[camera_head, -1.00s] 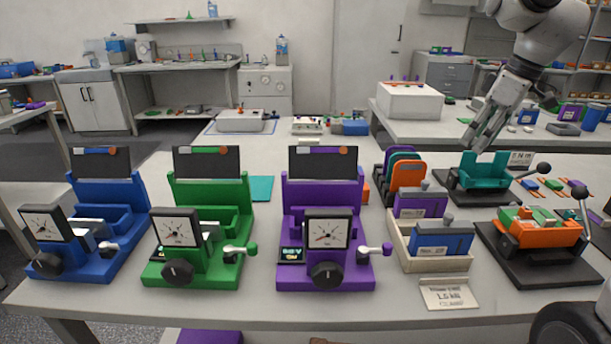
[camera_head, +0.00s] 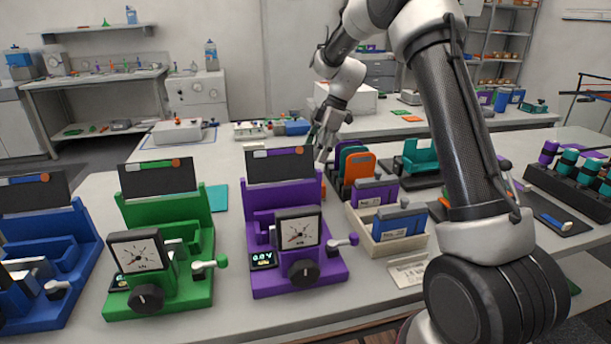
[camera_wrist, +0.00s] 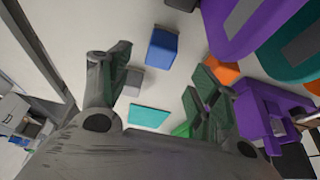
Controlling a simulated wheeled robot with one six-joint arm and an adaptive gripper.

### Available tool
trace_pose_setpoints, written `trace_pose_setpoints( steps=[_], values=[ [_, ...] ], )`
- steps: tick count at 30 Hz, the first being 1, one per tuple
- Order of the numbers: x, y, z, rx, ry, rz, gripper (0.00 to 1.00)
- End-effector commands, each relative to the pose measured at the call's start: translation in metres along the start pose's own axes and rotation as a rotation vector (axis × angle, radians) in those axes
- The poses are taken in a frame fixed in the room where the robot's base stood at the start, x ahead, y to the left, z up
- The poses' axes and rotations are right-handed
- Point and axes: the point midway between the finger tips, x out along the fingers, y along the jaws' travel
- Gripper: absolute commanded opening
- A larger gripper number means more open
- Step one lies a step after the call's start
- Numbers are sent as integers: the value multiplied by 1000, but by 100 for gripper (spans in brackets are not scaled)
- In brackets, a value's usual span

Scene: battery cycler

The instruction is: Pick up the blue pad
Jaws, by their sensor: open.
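In the wrist view a small blue block, which looks like the blue pad (camera_wrist: 161,49), lies on the pale table beyond and between my fingertips. I cannot make it out in the head view, where the purple machine may hide it. My gripper (camera_wrist: 163,62) is open with nothing between its fingers. In the head view my gripper (camera_head: 324,150) points down behind the purple machine, just left of the rack of upright coloured plates (camera_head: 361,168). The exact height above the pad is hard to tell.
A grey block (camera_wrist: 132,82) and an orange block (camera_wrist: 221,73) lie near the blue one. A teal sheet (camera_wrist: 149,116) lies nearer. The purple machine (camera_head: 290,250), green machine (camera_head: 200,265) and blue machine (camera_head: 45,250) stand along the table front.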

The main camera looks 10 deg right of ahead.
Motion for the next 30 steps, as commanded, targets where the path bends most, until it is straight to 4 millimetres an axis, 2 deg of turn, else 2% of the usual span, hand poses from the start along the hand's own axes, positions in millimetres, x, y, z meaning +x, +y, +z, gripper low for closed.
trace_pose_setpoints(
  steps=[10,17,24,26,30],
  values=[
    [37,0,3,-1,0,-3,62],
    [72,0,6,0,1,-3,62],
    [76,1,6,0,0,0,62],
    [75,1,6,0,0,0,53],
    [75,1,6,-1,0,0,28]
  ],
)
